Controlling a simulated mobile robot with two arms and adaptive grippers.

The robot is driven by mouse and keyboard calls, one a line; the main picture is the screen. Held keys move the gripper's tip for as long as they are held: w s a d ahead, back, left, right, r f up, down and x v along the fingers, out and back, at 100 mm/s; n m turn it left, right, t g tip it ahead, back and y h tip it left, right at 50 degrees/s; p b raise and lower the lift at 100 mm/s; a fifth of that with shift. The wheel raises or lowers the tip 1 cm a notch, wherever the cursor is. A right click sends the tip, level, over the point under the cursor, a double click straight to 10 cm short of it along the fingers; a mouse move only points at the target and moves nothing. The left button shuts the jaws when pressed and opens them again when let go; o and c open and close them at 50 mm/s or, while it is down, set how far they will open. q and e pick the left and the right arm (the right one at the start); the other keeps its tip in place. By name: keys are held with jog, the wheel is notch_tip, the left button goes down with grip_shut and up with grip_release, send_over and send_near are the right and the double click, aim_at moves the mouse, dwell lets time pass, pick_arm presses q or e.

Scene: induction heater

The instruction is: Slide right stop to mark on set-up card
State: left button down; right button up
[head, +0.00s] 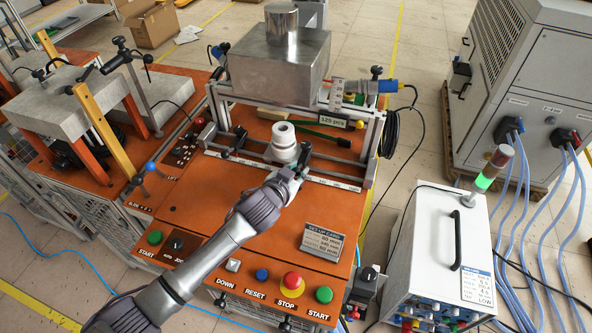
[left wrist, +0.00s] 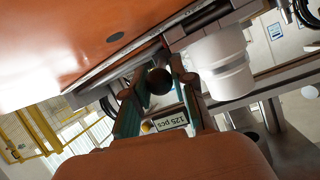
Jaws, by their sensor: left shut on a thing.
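The right stop (head: 303,158) is a dark clamp on the front rail, just right of the white stepped cylinder (head: 284,143). My left gripper (head: 292,177) reaches it from the front and is shut on its dark round knob (left wrist: 160,80), seen between the fingers in the left wrist view. A pale scale strip (head: 335,184) runs along the rail; its marks are too small to read. The left stop (head: 238,142) sits left of the cylinder. The set-up card (head: 323,242) lies on the orange panel with several mm values, not surely legible. My right gripper is not in view.
A metal block (head: 280,62) stands on the frame behind the cylinder. A "125 pcs" label (head: 334,121) is to its right. Start, stop, reset and down buttons (head: 291,282) line the panel's front edge. The white power unit (head: 442,250) stands at the right.

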pick_arm(q)
jog(key=d, duration=0.2)
jog(key=s+d, duration=0.1)
jog(key=d, duration=0.1)
jog(key=s+d+b, duration=0.1)
jog(key=d, duration=0.2)
jog(key=shift+s+f, duration=0.1)
jog(key=shift+s, duration=0.05)
jog(key=shift+s+d, duration=0.15)
jog(key=shift+d, duration=0.3)
jog(key=shift+a, duration=0.2)
jog(key=c, duration=0.9)
grip_release()
jog(key=shift+d, duration=0.1)
jog(key=shift+c, duration=0.2)
jog(key=v, duration=1.2)
jog(key=shift+r, duration=0.25)
